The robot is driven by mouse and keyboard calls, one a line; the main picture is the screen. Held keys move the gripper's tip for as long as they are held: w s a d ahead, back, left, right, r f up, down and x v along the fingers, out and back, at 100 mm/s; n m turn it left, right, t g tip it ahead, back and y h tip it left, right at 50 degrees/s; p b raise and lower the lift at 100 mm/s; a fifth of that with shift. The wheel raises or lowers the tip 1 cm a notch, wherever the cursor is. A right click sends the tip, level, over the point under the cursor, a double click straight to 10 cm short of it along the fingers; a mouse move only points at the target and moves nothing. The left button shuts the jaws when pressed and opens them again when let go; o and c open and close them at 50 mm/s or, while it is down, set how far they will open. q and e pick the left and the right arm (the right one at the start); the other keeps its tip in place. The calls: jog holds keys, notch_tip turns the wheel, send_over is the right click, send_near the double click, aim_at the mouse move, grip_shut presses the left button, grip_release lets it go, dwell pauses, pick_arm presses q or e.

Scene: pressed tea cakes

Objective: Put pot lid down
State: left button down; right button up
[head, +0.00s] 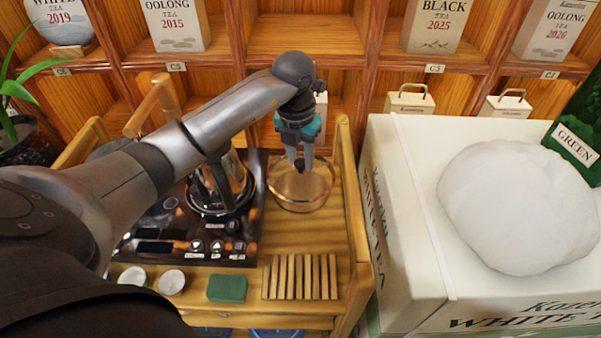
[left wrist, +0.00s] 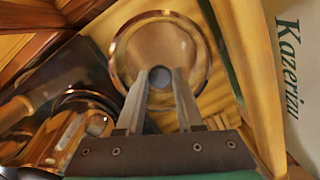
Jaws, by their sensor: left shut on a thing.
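My left gripper (head: 299,165) is shut on the dark knob of the pot lid (head: 285,188), a round, clear lid with an amber tint and a shiny rim. The lid is over the right part of the wooden tea stand, to the right of the glass kettle (head: 236,190). In the left wrist view, the gripper's fingers (left wrist: 161,80) close on the knob at the middle of the lid (left wrist: 140,45). The lid looks about level. I cannot tell whether it touches the wood under it. My right gripper is not in view.
The kettle stands on a dark tray (head: 185,228). Two white cups (head: 171,282), a green block (head: 227,289) and a slatted wooden rack (head: 300,277) line the stand's front. A large white tea box (head: 405,235) stands at right. Bare wood shows between lid and rack.

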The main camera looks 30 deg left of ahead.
aim_at(300, 172)
pick_arm(q)
jog(key=shift+f+b, duration=0.35)
jog(key=shift+f, duration=1.75)
jog(key=shift+f, duration=0.15)
jog(key=c, duration=0.5)
grip_release()
jog(key=shift+c, duration=0.2)
jog(key=shift+r, duration=0.3)
notch_tip(300, 172, up, 12)
jog(key=s+p, duration=0.1)
jog(key=p, duration=0.1)
jog(key=shift+s+f, duration=0.2)
jog(key=shift+s, duration=0.05)
jog(key=shift+d, duration=0.1)
